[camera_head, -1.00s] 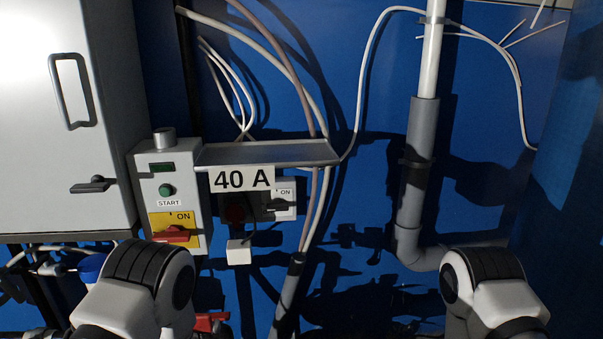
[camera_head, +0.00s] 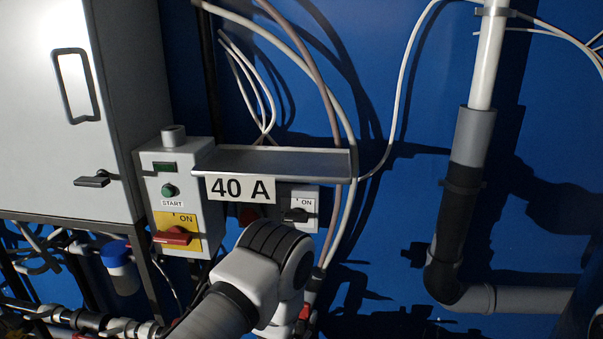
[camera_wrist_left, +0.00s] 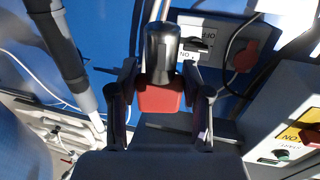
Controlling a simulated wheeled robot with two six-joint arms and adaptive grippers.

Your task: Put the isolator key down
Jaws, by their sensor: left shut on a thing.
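In the left wrist view, the isolator key (camera_wrist_left: 160,97) has a red block and a black cylinder. My left gripper (camera_wrist_left: 160,74) is shut on it, with one finger on each side. In the head view my left arm's pale wrist link with black bands is below the shelf and hides the gripper. A small red patch (camera_head: 305,312) shows just right of that link; I cannot tell if it is the key. The metal shelf (camera_head: 275,162) with the 40 A label (camera_head: 240,189) is above my arm and looks empty. My right gripper is out of view.
A grey START box (camera_head: 169,189) with a red switch handle (camera_head: 173,237) on yellow stands left of the shelf. A grey cabinet (camera_head: 65,150) is at left, pipework at right. Cables hang behind the shelf.

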